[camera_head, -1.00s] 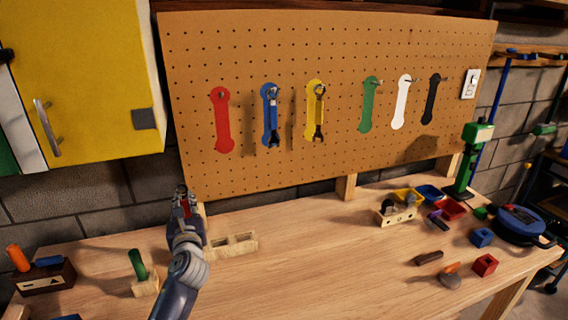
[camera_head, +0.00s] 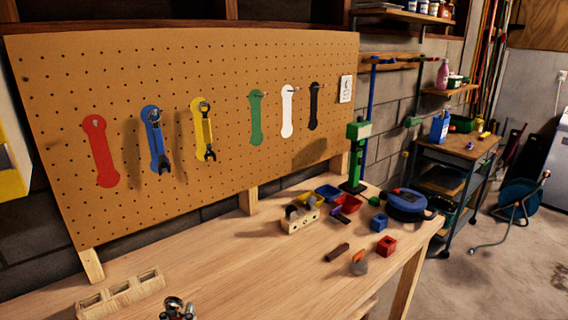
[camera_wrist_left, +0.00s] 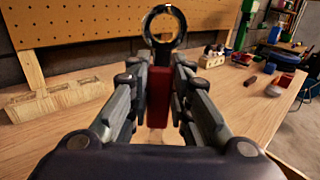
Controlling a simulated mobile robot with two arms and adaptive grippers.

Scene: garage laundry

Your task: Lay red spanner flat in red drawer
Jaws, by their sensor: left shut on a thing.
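My left gripper (camera_head: 177,310) shows at the bottom edge of the head view, above the workbench. In the left wrist view my left gripper (camera_wrist_left: 158,95) is shut on the red spanner (camera_wrist_left: 159,92). Its red handle is between the fingers and its dark ring end points up and away. The lower part of the spanner is hidden by the fingers. No red drawer can be made out; a small red bin (camera_head: 348,203) stands on the bench among other bins. My right gripper is not in view.
The workbench (camera_head: 230,265) has clear room in the middle. A wooden block with slots (camera_head: 120,293) lies at the left. A pegboard (camera_head: 220,70) holds a blue spanner (camera_head: 155,140) and a yellow one (camera_head: 203,130). A red cube (camera_head: 385,246) and blue reel (camera_head: 406,203) are right.

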